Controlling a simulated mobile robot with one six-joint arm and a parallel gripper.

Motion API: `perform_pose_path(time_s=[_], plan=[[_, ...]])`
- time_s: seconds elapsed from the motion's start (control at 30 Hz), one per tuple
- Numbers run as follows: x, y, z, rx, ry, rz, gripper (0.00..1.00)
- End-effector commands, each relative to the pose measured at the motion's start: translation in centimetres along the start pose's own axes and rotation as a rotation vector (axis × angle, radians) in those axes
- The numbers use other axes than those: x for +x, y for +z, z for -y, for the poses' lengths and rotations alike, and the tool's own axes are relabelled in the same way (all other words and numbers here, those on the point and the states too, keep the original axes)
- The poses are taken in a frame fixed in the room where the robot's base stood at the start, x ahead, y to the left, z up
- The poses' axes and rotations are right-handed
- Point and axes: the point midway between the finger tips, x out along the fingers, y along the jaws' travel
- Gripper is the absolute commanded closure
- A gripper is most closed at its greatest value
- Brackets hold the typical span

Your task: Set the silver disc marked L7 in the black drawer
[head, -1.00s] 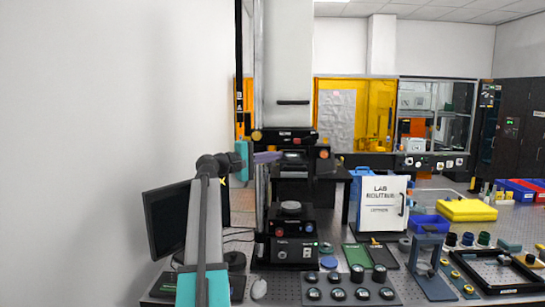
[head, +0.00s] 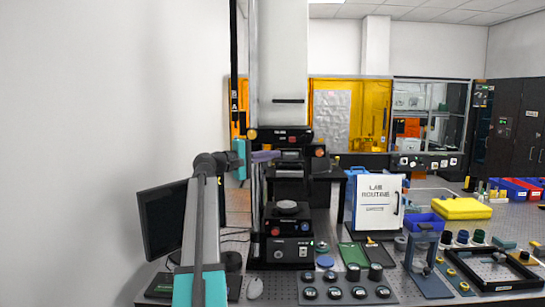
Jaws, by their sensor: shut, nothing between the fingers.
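A grey, silver-looking disc (head: 287,208) lies on the round stage of the tall interferometer (head: 281,65). Any L7 mark on it is too small to read. My gripper (head: 276,154) is at the end of my arm, level with the instrument's upper opening and well above that disc. It is shut and holds nothing that shows. Its tips are small and hard to make out against the dark housing. I cannot pick out a black drawer for certain.
A monitor (head: 163,219) stands left, below my arm. A white lab routine sign (head: 379,204) stands right of the instrument. A tray of several dark round pieces (head: 348,301) lies in front.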

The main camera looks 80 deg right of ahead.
Motion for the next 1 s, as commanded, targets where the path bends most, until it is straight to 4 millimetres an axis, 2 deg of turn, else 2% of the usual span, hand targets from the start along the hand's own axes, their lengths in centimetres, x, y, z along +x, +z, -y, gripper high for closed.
perform_pose_path(time_s=[0.27, 0.7, 0.83, 1.0], plan=[[-2.0, -2.2, 0.1, 0.0, 0.001, -0.01, 1.0], [-9.3, -1.9, 0.2, 0.001, 0.002, -0.011, 1.0], [-10.8, -1.9, 0.2, 0.001, 0.001, -0.011, 1.0], [-11.8, -1.9, 0.1, 0.001, 0.001, -0.01, 1.0]])
